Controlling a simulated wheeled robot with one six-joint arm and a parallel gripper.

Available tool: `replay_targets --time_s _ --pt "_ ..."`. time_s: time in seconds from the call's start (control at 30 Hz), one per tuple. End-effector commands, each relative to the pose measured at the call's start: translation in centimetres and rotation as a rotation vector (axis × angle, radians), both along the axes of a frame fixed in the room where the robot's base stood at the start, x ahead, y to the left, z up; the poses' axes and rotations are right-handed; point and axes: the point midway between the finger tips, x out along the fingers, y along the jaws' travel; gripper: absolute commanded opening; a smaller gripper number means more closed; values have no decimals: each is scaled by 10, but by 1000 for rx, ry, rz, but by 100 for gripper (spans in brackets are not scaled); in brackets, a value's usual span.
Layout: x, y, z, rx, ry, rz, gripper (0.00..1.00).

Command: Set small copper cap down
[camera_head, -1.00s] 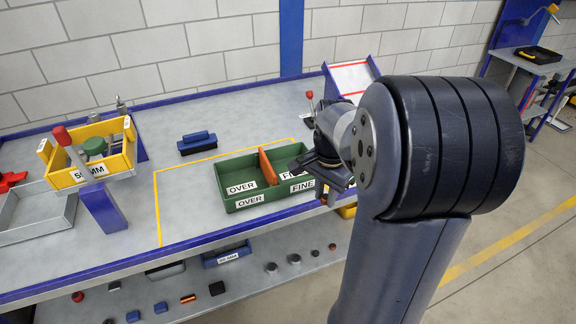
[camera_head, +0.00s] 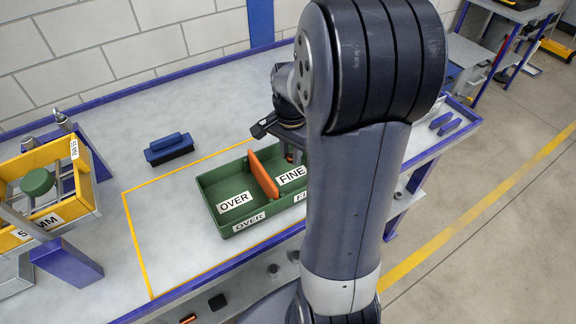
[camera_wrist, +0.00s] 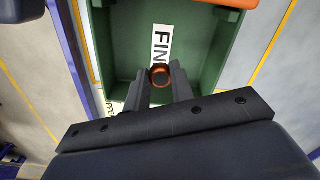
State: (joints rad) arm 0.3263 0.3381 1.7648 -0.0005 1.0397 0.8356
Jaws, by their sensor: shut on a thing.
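My gripper (camera_wrist: 159,86) is shut on the small copper cap (camera_wrist: 160,70), a copper-coloured ring with a dark middle between the fingertips. In the wrist view the cap lies in front of the FINE compartment of the green tray (camera_wrist: 237,50), close to the white FINE label. I cannot tell its height above the tray floor. In the head view the green tray (camera_head: 212,191) stands on the bench, split by an orange divider (camera_head: 263,175) into OVER and FINE compartments. My wrist is over the FINE side; my arm hides the fingertips and cap there.
A blue brush-like block (camera_head: 169,148) lies on the bench behind the tray. A yellow sieve box (camera_head: 84,207) holding a green knob stands on a blue stand at left. Yellow lines mark the bench around the tray.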

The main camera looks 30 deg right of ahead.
Motion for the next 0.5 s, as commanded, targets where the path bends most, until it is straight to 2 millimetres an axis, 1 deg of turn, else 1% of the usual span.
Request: replay_targets --time_s 0.03,0.1,0.23,0.4,0.5 --pt "-1 0 -9 2 4 0 1" --pt "0 0 -18 1 3 0 1" --pt "0 0 -29 1 1 0 1" --pt "0 0 -54 1 3 0 1" --pt "0 0 -60 0 0 0 1"
